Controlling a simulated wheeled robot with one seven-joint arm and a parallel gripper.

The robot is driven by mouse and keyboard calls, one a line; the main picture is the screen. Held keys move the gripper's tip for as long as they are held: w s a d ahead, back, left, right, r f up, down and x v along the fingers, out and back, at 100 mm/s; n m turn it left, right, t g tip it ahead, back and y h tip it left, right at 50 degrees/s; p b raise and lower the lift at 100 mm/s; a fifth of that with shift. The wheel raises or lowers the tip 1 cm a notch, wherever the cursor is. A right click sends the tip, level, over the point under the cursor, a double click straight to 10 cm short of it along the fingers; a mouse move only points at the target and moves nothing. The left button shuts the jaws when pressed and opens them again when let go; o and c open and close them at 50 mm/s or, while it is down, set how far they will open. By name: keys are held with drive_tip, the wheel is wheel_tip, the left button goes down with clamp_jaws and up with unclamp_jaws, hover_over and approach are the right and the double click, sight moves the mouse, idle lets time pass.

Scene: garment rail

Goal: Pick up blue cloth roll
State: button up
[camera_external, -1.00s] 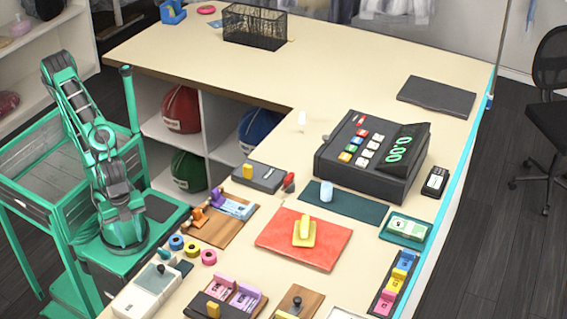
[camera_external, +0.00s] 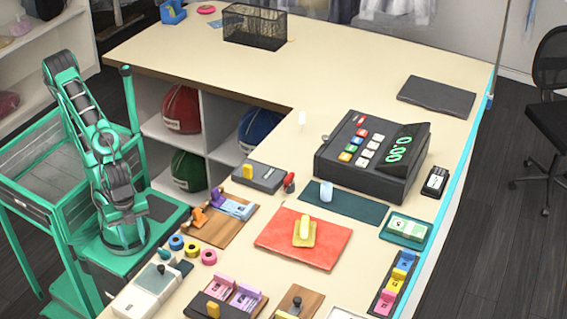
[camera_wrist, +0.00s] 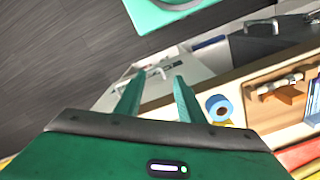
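The blue cloth roll (camera_external: 176,242) is a small ring with an orange-brown centre. It stands on the near left part of the counter, leftmost in a row of three rolls. In the wrist view the blue roll (camera_wrist: 217,103) lies right of my gripper (camera_wrist: 159,75). The two green fingers are apart with nothing between them, and they do not touch the roll. In the external view my arm is folded over its base left of the counter, and I cannot make out the fingers there.
A yellow roll (camera_external: 192,248) and a pink roll (camera_external: 209,257) sit close to its right. A pale device (camera_external: 146,291) stands in front, and a wooden tray (camera_external: 215,229) is behind to the right. A red mat (camera_external: 275,235) lies farther right.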

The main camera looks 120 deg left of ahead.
drive_tip(key=o, duration=0.4)
